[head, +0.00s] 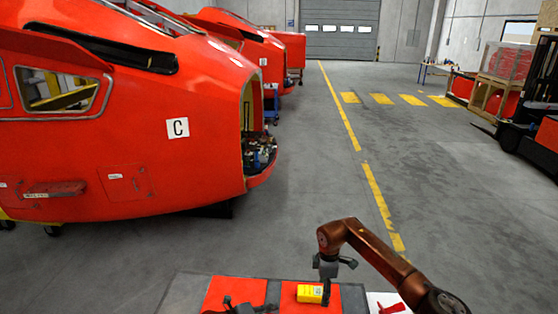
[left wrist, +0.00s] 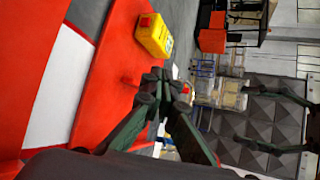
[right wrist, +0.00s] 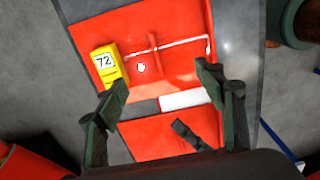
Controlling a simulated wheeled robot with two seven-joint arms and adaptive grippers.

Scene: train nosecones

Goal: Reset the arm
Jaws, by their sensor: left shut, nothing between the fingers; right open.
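My left gripper (head: 240,306) is at the bottom edge of the head view, low over the red-topped surface. The left wrist view shows its fingers (left wrist: 165,78) shut together with nothing between them. My right arm comes in from the right in the head view, with its gripper (head: 330,266) above the surface. The right wrist view shows its fingers (right wrist: 160,82) spread and empty. A yellow box (head: 309,294) lies on the red surface below it. The box also shows in the left wrist view (left wrist: 155,37) and, marked 72, in the right wrist view (right wrist: 107,62).
A large red nosecone (head: 120,150) marked C stands at left, with another (head: 245,40) behind. Open floor (head: 310,170) with yellow lines lies ahead. A forklift (head: 530,130) stands at right.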

